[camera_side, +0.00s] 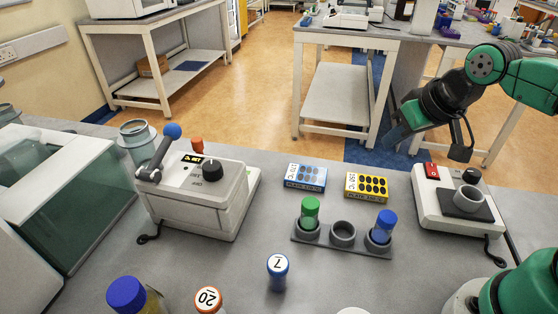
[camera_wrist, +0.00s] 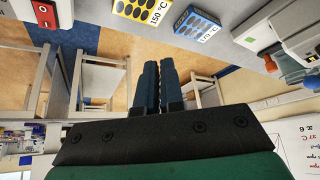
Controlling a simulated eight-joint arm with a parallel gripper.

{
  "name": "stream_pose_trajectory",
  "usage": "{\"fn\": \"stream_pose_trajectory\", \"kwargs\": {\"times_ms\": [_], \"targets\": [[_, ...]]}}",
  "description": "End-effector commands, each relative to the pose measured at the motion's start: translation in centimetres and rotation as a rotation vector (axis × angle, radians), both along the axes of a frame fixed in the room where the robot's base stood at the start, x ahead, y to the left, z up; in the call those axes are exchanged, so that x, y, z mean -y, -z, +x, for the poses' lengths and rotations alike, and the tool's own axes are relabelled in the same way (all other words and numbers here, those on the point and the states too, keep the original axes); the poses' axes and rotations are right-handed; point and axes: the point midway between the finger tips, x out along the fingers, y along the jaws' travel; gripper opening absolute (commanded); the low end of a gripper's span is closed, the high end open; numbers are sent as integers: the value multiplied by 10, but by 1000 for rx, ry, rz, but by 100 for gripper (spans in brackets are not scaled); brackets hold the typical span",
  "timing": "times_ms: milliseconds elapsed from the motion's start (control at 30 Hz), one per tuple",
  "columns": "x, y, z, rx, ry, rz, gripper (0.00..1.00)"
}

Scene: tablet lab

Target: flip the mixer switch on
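A blue box (camera_side: 305,177) and a yellow box (camera_side: 367,186) lie left of the mixer. A tube rack (camera_side: 342,235) with green- and blue-capped tubes stands in front of them. A white device with a blue-knobbed lever (camera_side: 205,195) stands further left. Bench room is open between boxes and mixer.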

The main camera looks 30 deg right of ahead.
Motion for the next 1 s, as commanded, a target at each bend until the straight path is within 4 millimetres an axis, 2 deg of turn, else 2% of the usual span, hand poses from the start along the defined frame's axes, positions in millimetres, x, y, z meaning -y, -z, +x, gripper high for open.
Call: {"fn": "stream_pose_trajectory", "kwargs": {"times_ms": [200,300,433,600,1000], "targets": [[75,-26,0,-201,339,72,0],[104,-35,-7,-280,474,112,0],[130,-42,-15,-351,594,154,0],[142,-45,-21,-387,652,176,0],[142,-41,-20,-386,649,175,0]]}}
